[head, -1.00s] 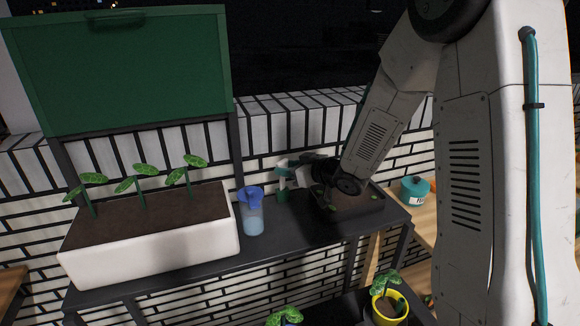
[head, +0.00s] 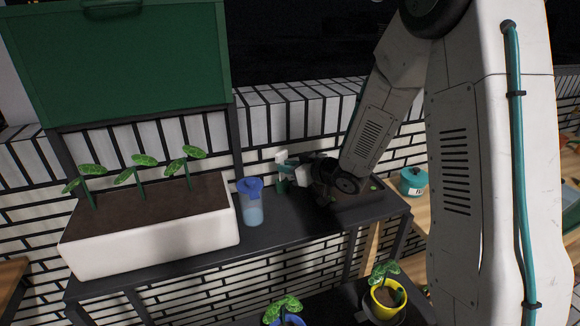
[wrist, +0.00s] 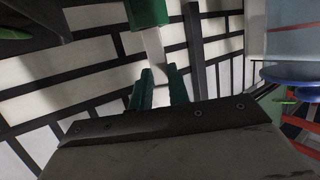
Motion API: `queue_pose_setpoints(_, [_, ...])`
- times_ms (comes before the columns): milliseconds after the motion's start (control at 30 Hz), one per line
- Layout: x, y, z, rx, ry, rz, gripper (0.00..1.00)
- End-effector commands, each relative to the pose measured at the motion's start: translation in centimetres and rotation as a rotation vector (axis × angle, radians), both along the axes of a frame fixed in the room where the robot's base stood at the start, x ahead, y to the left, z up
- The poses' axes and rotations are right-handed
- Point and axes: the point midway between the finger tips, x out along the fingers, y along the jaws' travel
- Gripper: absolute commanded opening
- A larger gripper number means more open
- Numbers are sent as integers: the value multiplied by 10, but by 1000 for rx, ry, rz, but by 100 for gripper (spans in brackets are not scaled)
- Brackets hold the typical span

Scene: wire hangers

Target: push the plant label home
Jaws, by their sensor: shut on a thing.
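The plant label (head: 281,155) is a small white strip, held upright between the teal fingers of my gripper (head: 287,166) above the dark shelf. Just below it is a green block (head: 282,187), which looks like its holder. In the wrist view, which is upside down, the white label (wrist: 154,45) runs from between the fingers of my gripper (wrist: 161,75) to the green block (wrist: 147,12). My gripper is shut on the label. I cannot tell how deep the label's end sits in the green block.
A clear jug with a blue lid (head: 251,205) stands left of the label. A white planter (head: 150,247) with seedlings fills the shelf's left. A dark soil tray (head: 365,203) lies under my wrist at the right. A brick wall (head: 310,120) stands behind.

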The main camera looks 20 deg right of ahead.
Motion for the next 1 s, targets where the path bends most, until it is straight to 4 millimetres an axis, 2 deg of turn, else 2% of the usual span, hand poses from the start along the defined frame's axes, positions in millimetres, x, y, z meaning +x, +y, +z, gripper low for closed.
queue_pose_setpoints(100, [-1, 1, -2, -1, 5, 2, 0])
queue_pose_setpoints(133, [-1, 1, -2, -1, 5, 2, 26])
queue_pose_setpoints(200, [0, 1, -1, 0, 3, 1, 43])
queue_pose_setpoints(567, [-4, -4, 3, 0, -3, -2, 43])
queue_pose_setpoints(1000, [-58, -35, 22, -1, 0, -2, 43])
